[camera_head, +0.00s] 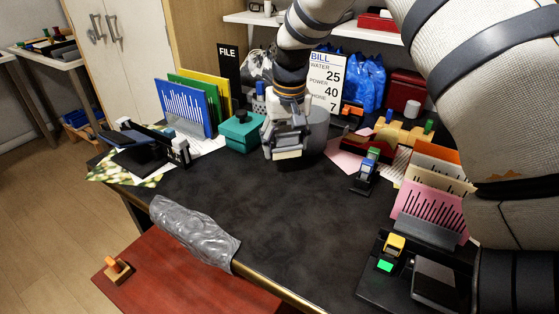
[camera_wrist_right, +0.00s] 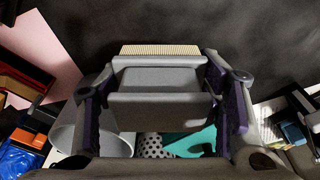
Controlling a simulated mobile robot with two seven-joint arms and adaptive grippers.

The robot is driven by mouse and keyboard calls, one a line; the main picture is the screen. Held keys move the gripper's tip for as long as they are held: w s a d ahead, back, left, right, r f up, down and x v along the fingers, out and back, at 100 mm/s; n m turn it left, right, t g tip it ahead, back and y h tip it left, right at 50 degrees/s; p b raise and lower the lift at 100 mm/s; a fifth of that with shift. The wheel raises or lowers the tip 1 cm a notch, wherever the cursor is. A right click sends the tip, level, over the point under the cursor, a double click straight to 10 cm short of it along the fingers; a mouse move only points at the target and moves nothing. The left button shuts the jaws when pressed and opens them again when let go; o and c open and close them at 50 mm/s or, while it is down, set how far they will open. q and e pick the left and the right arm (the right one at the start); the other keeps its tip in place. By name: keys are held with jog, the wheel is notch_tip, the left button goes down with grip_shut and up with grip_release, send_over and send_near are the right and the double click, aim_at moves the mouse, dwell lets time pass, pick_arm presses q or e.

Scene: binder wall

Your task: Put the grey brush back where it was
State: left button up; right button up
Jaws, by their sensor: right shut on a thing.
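My right gripper (camera_head: 288,140) is over the dark desk (camera_head: 255,215), near its back middle. It is shut on the grey brush (camera_head: 288,154). In the right wrist view, the brush (camera_wrist_right: 158,78) is a grey block between the two fingers of the right gripper (camera_wrist_right: 165,88), with pale bristles along its far edge. A grey round container (camera_head: 318,135) stands right beside and partly behind the gripper; it also shows in the wrist view (camera_wrist_right: 75,130). I cannot tell whether the brush touches the desk. My left gripper is not in view.
A teal box (camera_head: 238,132) and blue file stand (camera_head: 187,112) are left of the gripper. A bill board (camera_head: 325,75) stands behind. A stamp (camera_head: 367,170) and pink file rack (camera_head: 435,205) are at right. A crumpled grey bag (camera_head: 190,228) lies on the front edge. The desk's middle is clear.

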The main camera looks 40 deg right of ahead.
aim_at(286, 126)
jog(key=w+f, duration=0.1)
jog(key=w+d+f, duration=0.1)
jog(key=f, duration=0.1)
jog(key=shift+d, duration=0.15)
notch_tip(286, 126, down, 3)
jog(key=shift+w+f+b, duration=0.1)
jog(key=shift+b, duration=0.35)
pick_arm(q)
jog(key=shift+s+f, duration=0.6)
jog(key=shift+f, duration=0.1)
pick_arm(e)
jog(key=o, duration=1.1)
jog(key=r, duration=0.4)
jog(key=s+r+p, duration=0.1)
jog(key=r, duration=0.7)
jog(key=shift+s+a+r+p, duration=0.1)
jog(key=shift+s+a+p, duration=0.25)
jog(key=shift+a+p, duration=0.05)
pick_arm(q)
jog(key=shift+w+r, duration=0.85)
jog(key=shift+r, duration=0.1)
